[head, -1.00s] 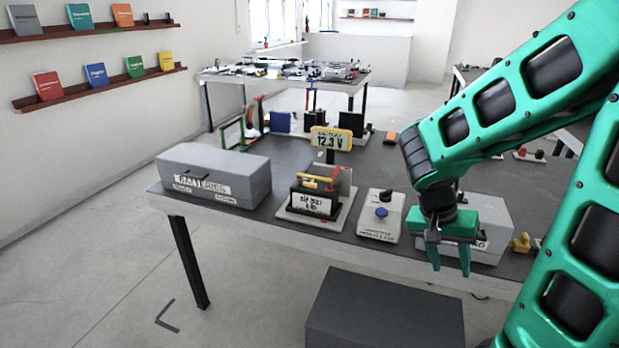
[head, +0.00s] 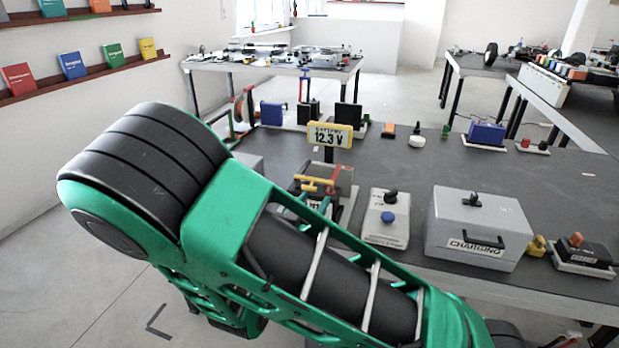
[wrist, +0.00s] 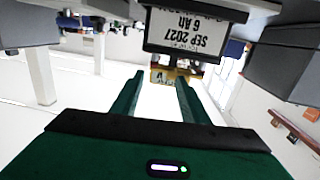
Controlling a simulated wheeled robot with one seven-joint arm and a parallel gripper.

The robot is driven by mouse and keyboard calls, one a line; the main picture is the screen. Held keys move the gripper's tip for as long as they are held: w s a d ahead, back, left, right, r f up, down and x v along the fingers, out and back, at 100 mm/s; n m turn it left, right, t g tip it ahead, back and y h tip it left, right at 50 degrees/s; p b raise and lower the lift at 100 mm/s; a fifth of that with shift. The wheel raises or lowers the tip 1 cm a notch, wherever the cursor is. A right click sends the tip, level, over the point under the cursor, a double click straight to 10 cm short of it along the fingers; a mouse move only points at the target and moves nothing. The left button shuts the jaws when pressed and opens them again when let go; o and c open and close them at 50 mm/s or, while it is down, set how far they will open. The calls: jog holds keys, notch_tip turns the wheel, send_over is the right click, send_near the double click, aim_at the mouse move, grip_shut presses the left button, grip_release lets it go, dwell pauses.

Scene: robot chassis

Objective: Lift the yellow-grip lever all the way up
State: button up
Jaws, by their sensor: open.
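The yellow-grip lever (head: 318,186) sits on a small dark battery unit near the table's front edge. Its yellow bar lies roughly level in the head view, and my arm covers the unit's lower part. In the wrist view, which is upside down, the unit's label (wrist: 186,30) reads "SEP 2027 6 Ah". A yellow patch (wrist: 165,78) shows by the fingertips; I cannot tell whether it is the lever's grip or the display behind. My gripper (wrist: 160,77) is open with nothing visibly held, facing the unit.
A yellow 12.3 V display (head: 330,135) stands behind the unit. A grey box with a blue knob (head: 388,217) and a grey "CHARGING" case (head: 478,232) stand to the right. A grey case (head: 250,163) at left is mostly hidden by my arm.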

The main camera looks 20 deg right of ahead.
jog(key=w+a, duration=0.1)
jog(key=a+t, duration=0.1)
jog(key=shift+w+a+n+y, duration=0.3)
jog(key=shift+w, duration=0.05)
jog(key=x, duration=1)
jog(key=shift+r, duration=0.1)
jog(key=shift+c, duration=0.6)
grip_shut()
